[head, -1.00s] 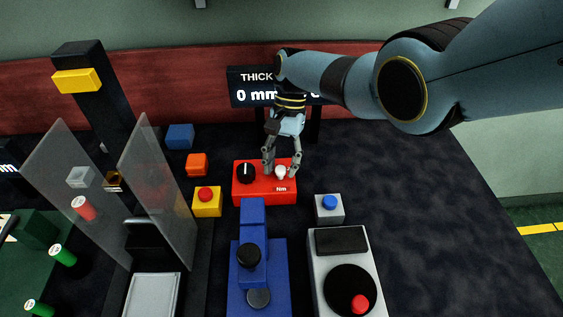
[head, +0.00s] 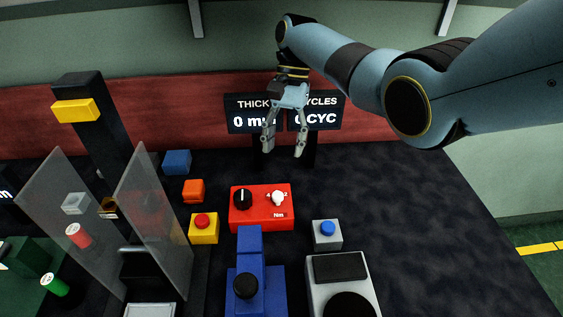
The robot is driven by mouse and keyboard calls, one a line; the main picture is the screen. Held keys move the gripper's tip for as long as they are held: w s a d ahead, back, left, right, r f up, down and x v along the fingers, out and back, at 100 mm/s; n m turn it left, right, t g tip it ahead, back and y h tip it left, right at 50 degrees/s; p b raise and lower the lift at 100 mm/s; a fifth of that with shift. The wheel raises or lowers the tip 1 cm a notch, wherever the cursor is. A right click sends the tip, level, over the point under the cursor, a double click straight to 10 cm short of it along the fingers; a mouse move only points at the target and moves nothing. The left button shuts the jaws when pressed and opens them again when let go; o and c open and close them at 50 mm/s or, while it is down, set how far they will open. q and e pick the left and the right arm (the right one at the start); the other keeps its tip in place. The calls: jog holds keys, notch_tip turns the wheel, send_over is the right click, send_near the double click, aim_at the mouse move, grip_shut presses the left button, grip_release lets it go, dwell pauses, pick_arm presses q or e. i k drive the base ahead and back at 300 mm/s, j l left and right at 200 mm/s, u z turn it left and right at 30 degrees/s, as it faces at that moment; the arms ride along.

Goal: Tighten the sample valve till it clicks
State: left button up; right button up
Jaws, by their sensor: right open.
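A red box (head: 262,222) marked "Nm" stands in the middle of the dark table. It carries a black knob (head: 242,198) with a white line at its left, and a small white knob (head: 278,198) with figures around it at its right. No part is labelled as the sample valve, so I cannot tell for sure which one it is. My right gripper (head: 284,152) is open and empty, pointing down, raised above and behind the red box in front of the display. Its fingers are apart and touch nothing. My left gripper is not in view.
A display (head: 240,103) stands behind, partly hidden by my gripper. A yellow box with red button (head: 203,221), a grey box with blue button (head: 327,229), a blue device (head: 249,242) and a grey device (head: 340,268) stand around. Clear panels (head: 157,220) rise left. Table right is free.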

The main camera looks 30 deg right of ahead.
aim_at(242, 198)
jog(key=k, duration=1.5)
